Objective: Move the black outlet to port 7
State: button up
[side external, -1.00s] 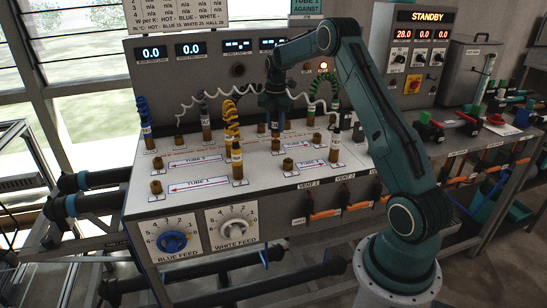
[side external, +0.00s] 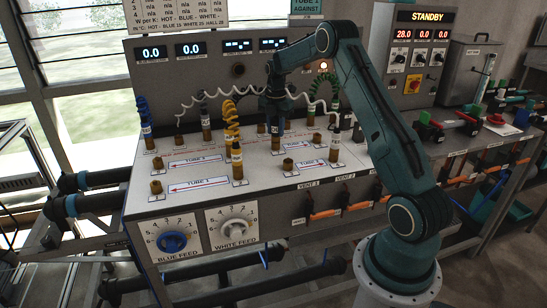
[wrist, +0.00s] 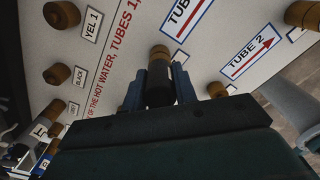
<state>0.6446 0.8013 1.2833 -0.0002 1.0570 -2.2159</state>
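My gripper (side external: 276,118) is low over the back middle of the white port panel (side external: 205,205) in the side view. In the wrist view its two blue fingers (wrist: 160,95) stand close against both sides of a black cylindrical connector, the black outlet (wrist: 160,84). A brass-coloured end (wrist: 159,53) shows just beyond it; I cannot tell whether the two are joined. The side view mostly hides this connector behind the fingers. Port numbers are too small to read, so I cannot pick out port 7.
A white coiled hose (side external: 190,108) passes behind. Bare brass ports (side external: 288,164) dot the panel front.

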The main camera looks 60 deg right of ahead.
aim_at(276, 120)
jog(key=o, duration=0.5)
jog(key=shift+r, duration=0.15)
jog(key=shift+r, duration=2.4)
notch_tip(276, 120, up, 14)
jog(key=shift+f, duration=0.1)
